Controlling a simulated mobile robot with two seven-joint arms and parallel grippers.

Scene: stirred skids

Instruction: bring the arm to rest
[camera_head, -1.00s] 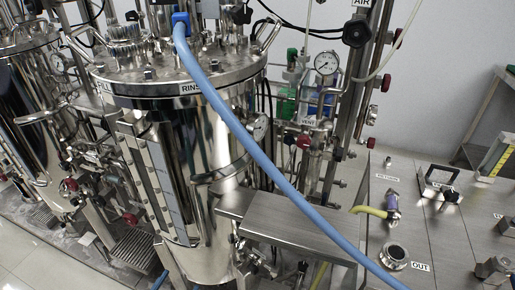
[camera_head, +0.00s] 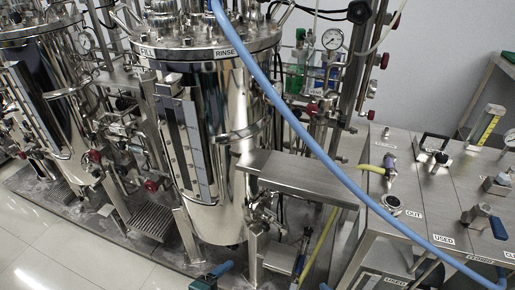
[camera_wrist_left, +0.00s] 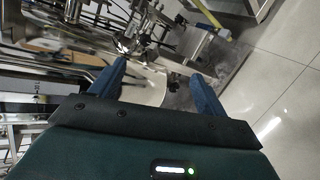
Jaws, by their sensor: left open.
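My left gripper (camera_wrist_left: 157,84) shows in the left wrist view, with its two blue fingers spread apart and nothing between them. Metal pipework and a pale floor lie beyond the fingertips, blurred. My right gripper is in neither view.
A steel vessel (camera_head: 208,120) labelled FILL and RINSE stands in the middle, with another vessel (camera_head: 38,95) at left. A blue hose (camera_head: 300,130) crosses to a steel bench (camera_head: 425,205) at right. A steel shelf (camera_head: 295,178) juts out. Tiled floor (camera_head: 60,235) is clear at lower left.

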